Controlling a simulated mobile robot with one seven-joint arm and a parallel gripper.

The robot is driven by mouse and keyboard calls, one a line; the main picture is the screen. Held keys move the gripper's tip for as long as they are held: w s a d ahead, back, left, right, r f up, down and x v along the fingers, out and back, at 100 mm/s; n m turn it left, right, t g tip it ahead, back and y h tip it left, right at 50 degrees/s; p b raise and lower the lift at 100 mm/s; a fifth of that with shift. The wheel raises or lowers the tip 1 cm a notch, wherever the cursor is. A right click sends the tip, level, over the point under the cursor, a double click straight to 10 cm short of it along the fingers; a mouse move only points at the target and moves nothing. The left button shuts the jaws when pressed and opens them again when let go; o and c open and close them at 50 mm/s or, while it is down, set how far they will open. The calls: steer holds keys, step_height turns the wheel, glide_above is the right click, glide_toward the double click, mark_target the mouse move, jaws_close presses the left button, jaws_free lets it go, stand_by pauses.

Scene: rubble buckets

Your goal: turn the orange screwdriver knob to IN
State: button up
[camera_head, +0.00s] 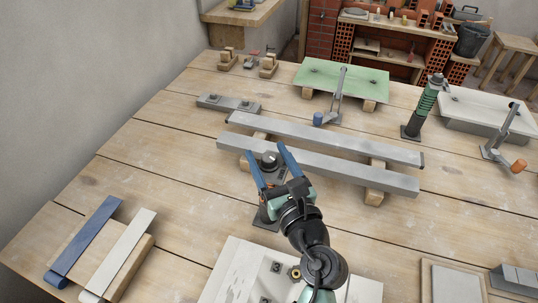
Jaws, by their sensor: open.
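An orange cylindrical grip (519,166) sits on a grey lever stand at the right edge; I cannot tell whether it is the screwdriver knob. No IN mark is legible. My gripper (264,150), with two blue fingers, is open near the middle of the table, far left of the orange grip. A dark round knob (270,159) shows between the fingers, beside the grey beams; contact cannot be told. My gripper and wrist partly hide its grey base.
Two long grey beams (330,138) lie on wooden blocks across the middle. Behind them stand a blue-ended lever (319,119), a green board (341,80) and a green ribbed post (427,97). A white panel (235,272) lies in front.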

jaws_close()
steer(key=shift+n+y+b, duration=0.3)
steer(key=shift+y+b, duration=0.1)
steer(key=n+g+y+b, duration=0.1)
steer(key=y, duration=0.1)
steer(key=n+g+y+b, duration=0.1)
steer(key=b, duration=0.1)
steer(key=shift+d+f+n+g+y, duration=0.2)
steer(key=shift+n+g+y, duration=0.1)
steer(key=shift+n+y, duration=0.1)
steer(key=n+g+y+b, duration=0.1)
steer(key=g+b, duration=0.1)
steer(key=b, duration=0.1)
steer(key=n+g+y+b, duration=0.2)
steer(key=shift+a+f+y+b, duration=0.1)
steer(key=shift+f+y+b, duration=0.05)
steer(key=shift+y+b, duration=0.2)
steer(key=n+g+y+b, duration=0.1)
steer(key=n+g+b, duration=0.1)
steer(key=b, duration=0.1)
steer(key=shift+b, duration=0.4)
steer(key=shift+a+r+n+g+y+b, duration=0.1)
steer(key=shift+r+n+g+y+b, duration=0.15)
steer(key=shift+n+g+y+b, duration=0.65)
steer(key=shift+r+g+h+b, duration=0.1)
steer(key=shift+g+h+b, duration=0.25)
steer(key=shift+g, duration=0.15)
